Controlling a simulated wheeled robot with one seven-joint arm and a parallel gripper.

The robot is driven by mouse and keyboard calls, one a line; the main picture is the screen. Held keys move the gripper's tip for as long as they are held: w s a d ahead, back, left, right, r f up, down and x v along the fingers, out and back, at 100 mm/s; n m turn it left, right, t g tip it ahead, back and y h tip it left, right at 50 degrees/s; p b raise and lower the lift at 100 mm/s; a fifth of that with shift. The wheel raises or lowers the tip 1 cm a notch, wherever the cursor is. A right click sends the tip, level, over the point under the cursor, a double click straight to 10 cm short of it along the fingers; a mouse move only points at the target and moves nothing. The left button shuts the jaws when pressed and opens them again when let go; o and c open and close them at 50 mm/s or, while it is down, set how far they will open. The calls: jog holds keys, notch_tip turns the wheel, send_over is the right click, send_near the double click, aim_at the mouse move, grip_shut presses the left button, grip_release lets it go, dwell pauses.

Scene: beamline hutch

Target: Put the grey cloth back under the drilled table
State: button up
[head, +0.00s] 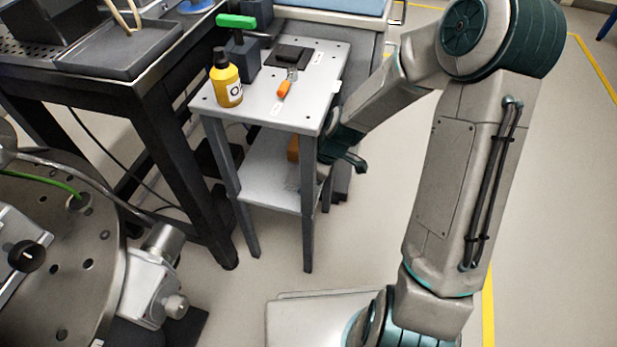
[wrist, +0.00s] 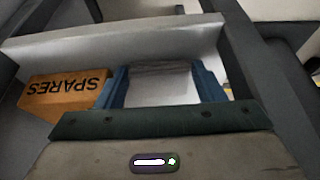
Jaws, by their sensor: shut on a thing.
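My gripper (wrist: 165,72) shows two blue fingers in the wrist view, shut on the grey cloth (wrist: 160,84), a pale grey folded piece between them. In the head view my gripper (head: 343,160) reaches in from the right at the side of a small grey table (head: 312,88) with holes in its top, below the top and above its lower shelf (head: 268,186). The cloth is hidden in the head view. I cannot tell whether the cloth touches the shelf.
An orange SPARES box (wrist: 68,97) is left of my fingers; it partly shows in the head view (head: 293,149). A yellow bottle (head: 226,80), a green-handled item (head: 238,22) and an orange-handled tool (head: 284,89) are on the table top. Table legs (head: 308,235) stand close to my gripper.

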jog(key=shift+f, duration=0.15)
jog(key=o, duration=0.7)
jog(key=p+v, duration=0.6)
jog(key=v, duration=0.6)
jog(key=shift+s, duration=0.1)
